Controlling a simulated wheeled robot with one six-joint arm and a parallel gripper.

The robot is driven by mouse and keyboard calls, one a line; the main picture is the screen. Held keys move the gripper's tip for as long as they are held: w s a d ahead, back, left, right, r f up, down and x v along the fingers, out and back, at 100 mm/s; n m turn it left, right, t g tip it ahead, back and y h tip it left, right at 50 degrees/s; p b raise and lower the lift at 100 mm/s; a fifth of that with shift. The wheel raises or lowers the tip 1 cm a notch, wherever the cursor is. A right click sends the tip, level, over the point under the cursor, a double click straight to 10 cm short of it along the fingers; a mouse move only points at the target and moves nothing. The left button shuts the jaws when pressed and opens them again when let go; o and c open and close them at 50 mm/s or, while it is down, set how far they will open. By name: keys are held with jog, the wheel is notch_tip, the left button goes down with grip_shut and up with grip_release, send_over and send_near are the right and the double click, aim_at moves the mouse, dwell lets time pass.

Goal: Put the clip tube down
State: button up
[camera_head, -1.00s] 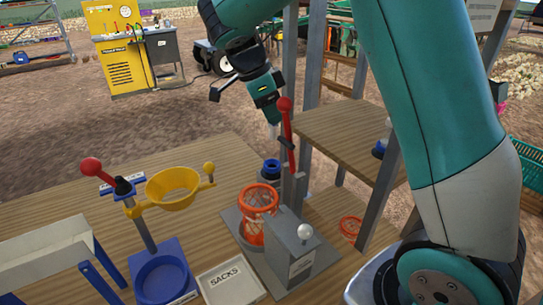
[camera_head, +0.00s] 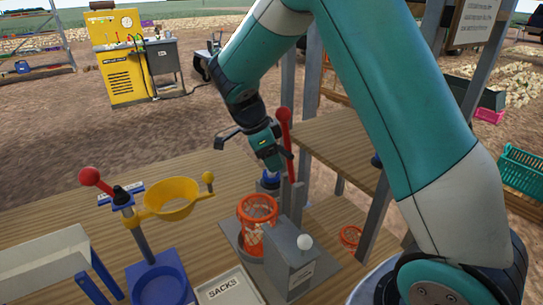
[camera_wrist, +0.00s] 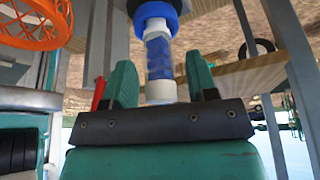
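The clip tube (camera_wrist: 160,58) is a blue and white cylinder in the wrist view, with its far end in a blue ring-shaped holder (camera_wrist: 183,6). The holder shows in the head view (camera_head: 268,183) behind the orange netted basket. My gripper (camera_head: 272,168) points down just over this holder. In the wrist view its two teal fingers (camera_wrist: 161,88) stand on either side of the tube's near white end, with a narrow gap on each side. The tube is mostly hidden by my gripper in the head view.
An orange basket (camera_head: 257,212) sits in the grey stand with a red-knobbed lever (camera_head: 284,118) close to my gripper. A wooden shelf (camera_head: 340,140) and its grey posts are to the right. A yellow funnel (camera_head: 170,200) stands left. The table's back left is clear.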

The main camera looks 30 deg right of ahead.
jog(key=v, duration=1.2)
jog(key=shift+p, duration=0.35)
jog(key=shift+a, duration=0.1)
